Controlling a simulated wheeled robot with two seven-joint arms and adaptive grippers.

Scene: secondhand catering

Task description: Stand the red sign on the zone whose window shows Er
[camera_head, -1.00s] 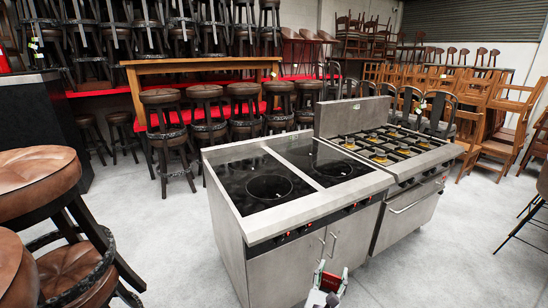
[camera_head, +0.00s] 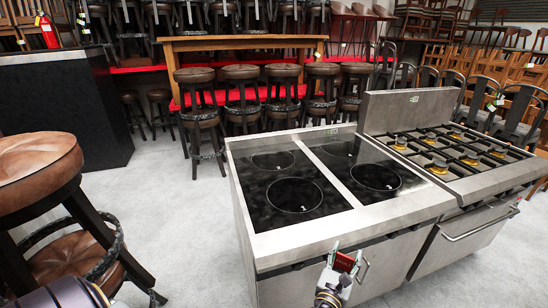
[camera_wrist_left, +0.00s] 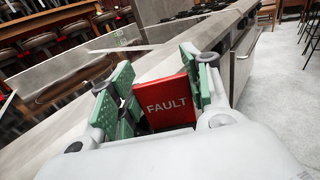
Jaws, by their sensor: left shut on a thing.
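The red sign (camera_wrist_left: 166,100), reading FAULT, is between the green-padded fingers of my left gripper (camera_wrist_left: 158,100) in the left wrist view. In the head view the red sign (camera_head: 345,262) and left gripper (camera_head: 341,268) are at the front edge of the steel cooktop (camera_head: 335,222), at the bottom of the picture. The black glass has a front left zone (camera_head: 294,194), a back left zone (camera_head: 272,161), a front right zone (camera_head: 376,177) and a fainter back right zone. All are bare. I cannot read any window text. My right gripper is not in view.
A gas range (camera_head: 455,155) with several burners adjoins the cooktop on the right, with a raised steel back panel (camera_head: 410,110). Brown stools (camera_head: 40,170) stand close at left. More stools and a wooden table (camera_head: 240,42) stand behind. Grey floor (camera_head: 175,210) lies open left of the cooktop.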

